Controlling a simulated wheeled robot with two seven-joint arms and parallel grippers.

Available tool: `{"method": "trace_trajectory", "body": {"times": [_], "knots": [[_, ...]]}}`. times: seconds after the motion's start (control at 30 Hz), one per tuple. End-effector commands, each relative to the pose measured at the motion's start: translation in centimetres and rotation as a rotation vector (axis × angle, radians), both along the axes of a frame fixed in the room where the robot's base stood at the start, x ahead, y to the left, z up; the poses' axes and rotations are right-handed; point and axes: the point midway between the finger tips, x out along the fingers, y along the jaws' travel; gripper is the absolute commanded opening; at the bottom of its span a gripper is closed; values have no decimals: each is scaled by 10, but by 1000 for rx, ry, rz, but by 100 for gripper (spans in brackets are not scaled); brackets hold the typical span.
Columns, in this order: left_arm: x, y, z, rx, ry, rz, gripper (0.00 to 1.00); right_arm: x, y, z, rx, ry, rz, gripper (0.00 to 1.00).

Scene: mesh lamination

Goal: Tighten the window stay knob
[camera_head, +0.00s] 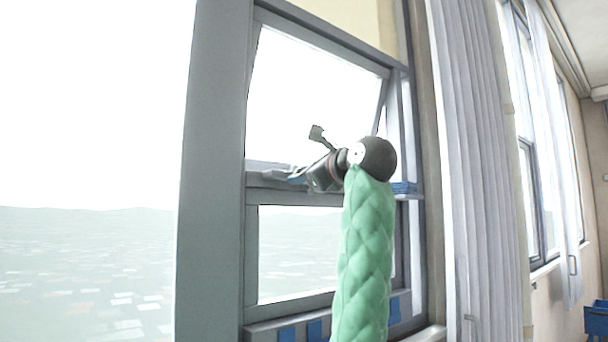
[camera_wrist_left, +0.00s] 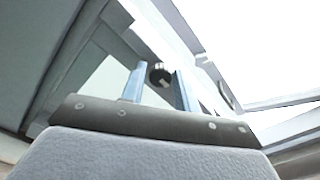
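The window stay knob (camera_wrist_left: 159,74) is a small dark round knob with a pale mark, seen between my finger tips in the left wrist view. It looks closer to the right-hand finger; I cannot tell whether it touches. My left gripper (camera_wrist_left: 159,87) is open, with its two blue-grey fingers apart. In the head view my left gripper (camera_head: 298,178) is at the window's middle rail, seen past my green-sleeved arm. I cannot make out the knob there. My right gripper is in neither view.
The grey window frame (camera_head: 213,170) surrounds an upper sash (camera_head: 310,90) tilted open and a lower pane (camera_head: 295,250). A pale curtain (camera_head: 480,150) hangs to the right. Blue pieces (camera_head: 314,330) sit along the lower rail. A blue bin (camera_head: 597,320) stands far right.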

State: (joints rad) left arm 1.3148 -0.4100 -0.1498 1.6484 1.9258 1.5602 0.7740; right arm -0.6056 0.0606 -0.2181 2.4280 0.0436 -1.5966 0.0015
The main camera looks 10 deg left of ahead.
Motion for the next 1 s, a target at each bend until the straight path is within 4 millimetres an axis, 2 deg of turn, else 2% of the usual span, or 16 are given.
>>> {"method": "trace_trajectory", "body": {"times": [0.03, 0.07, 0.43, 0.8, 1.0], "knots": [[0, 0, 0, 0, 0, 0, 42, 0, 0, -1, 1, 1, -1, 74], [0, 0, 0, 0, 0, 0, 46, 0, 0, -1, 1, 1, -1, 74], [-4, -4, 0, 1, -3, 0, 46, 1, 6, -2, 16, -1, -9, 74], [-41, -41, -1, 2, -3, 0, 46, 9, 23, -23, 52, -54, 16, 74], [-53, -54, 0, 0, -2, 0, 46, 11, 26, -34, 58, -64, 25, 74]]}}
